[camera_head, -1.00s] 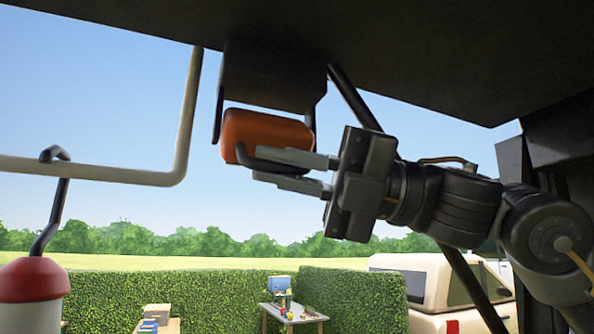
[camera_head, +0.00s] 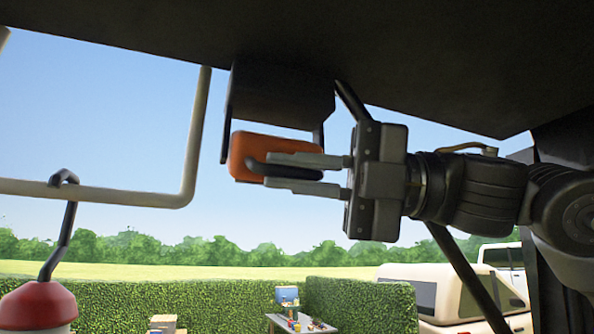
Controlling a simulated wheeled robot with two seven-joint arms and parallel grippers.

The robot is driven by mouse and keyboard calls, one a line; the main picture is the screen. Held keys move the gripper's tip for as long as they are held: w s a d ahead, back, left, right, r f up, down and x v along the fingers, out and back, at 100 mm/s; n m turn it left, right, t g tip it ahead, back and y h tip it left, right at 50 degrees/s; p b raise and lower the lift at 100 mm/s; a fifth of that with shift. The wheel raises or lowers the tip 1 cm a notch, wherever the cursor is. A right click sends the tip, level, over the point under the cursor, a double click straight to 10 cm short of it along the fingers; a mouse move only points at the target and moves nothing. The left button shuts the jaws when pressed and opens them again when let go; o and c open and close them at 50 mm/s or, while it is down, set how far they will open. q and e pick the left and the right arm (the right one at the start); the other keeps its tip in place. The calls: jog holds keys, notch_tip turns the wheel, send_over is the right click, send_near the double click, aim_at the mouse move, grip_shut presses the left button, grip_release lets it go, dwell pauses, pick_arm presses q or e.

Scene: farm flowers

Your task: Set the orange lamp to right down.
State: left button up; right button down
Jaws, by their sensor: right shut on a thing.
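The orange lamp (camera_head: 240,155) hangs below a dark bracket (camera_head: 278,98) under the dark roof, left of centre. Its orange body is roughly level, between the bracket's side arms. My right gripper (camera_head: 300,172) comes in from the right, its two grey fingers level, one above the other. The fingers are shut on a dark bar (camera_head: 262,169) on the lamp's near face, which looks like the lamp's handle. The fingers cover part of the lamp's right side. My left gripper is not in view.
A pale pipe frame (camera_head: 120,196) is at the left, with a red and white hanging item (camera_head: 38,303) on a dark hook. The dark roof (camera_head: 400,65) is close above. A dark diagonal bar (camera_head: 455,265) runs behind my right arm. Open air lies below the lamp.

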jog(key=c, duration=1.5)
grip_release()
jog(key=shift+d, duration=0.1)
jog(key=shift+d+b, duration=0.25)
jog(key=shift+b, duration=0.05)
jog(key=shift+d+f+b, duration=0.2)
jog(key=shift+d+b, duration=0.4)
jog(key=shift+d, duration=1.1)
jog(key=shift+d+f+b, duration=0.15)
jog(key=shift+d+b, duration=0.5)
jog(key=shift+d, duration=1)
jog(key=shift+d+f+b, duration=0.2)
jog(key=shift+d+b, duration=0.4)
jog(key=shift+d, duration=1.1)
jog(key=shift+w, duration=0.1)
